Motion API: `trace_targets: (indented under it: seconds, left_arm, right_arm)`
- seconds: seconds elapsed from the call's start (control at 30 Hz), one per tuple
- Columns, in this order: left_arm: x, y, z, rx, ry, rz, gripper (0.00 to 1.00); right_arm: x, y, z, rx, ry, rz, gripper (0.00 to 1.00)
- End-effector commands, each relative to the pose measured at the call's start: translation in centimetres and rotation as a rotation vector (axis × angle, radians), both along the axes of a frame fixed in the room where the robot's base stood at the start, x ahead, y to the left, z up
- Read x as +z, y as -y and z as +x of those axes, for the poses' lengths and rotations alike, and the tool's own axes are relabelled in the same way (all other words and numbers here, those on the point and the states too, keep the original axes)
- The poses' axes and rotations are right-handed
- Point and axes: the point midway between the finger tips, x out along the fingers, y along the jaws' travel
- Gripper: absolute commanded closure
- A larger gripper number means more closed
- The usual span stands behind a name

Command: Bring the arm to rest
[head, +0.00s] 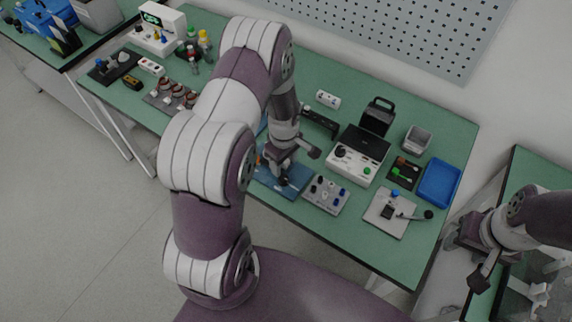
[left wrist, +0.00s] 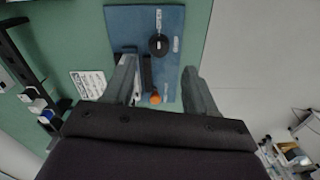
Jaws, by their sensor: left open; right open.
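My left arm reaches over the green table in the head view. Its gripper (head: 281,177) is just above a blue board (head: 292,188) near the table's front edge and partly hides it. In the left wrist view my left gripper (left wrist: 165,80) is open, with nothing visibly held. Between and beyond its fingers is the blue board (left wrist: 130,22), with a round black part (left wrist: 158,44) and an orange-tipped item (left wrist: 155,98) on it. My right gripper (head: 478,265) is at the right of the head view, away from the main table; its fingers are small there.
Beside the board stand a box with knobs (head: 326,195) and a white tester with a dark lid (head: 350,165). A blue tray (head: 439,183) and a plate with a lever (head: 390,216) are to the right. Several coil parts (head: 172,95) lie to the left.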

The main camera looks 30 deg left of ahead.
Motion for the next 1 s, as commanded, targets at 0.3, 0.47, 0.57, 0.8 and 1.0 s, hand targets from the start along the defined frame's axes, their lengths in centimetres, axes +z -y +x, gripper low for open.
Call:
trace_targets:
  seconds: [0.3,0.47,0.57,0.8,1.0]
  left_arm:
    - [0.2,-0.1,0.0,-0.001,0.000,0.000,0.43]
    - [0.2,-0.1,0.0,-0.001,0.000,0.000,0.43]
    - [0.2,-0.1,0.0,-0.039,-0.001,0.000,0.43]
    - [4.5,2.0,-5.8,-0.704,-0.088,-0.051,0.43]
    - [12.5,5.5,-10.8,-1.232,-0.015,-0.013,0.43]
  right_arm:
    - [0.1,0.0,0.0,0.000,-0.001,0.000,0.51]
    - [0.1,0.0,0.0,0.000,-0.001,0.000,0.51]
    - [0.1,0.0,0.0,0.000,-0.001,0.000,0.51]
    - [-0.5,0.0,0.0,0.000,-0.001,0.000,0.51]
    - [-2.0,0.0,0.0,0.000,-0.001,0.000,0.51]
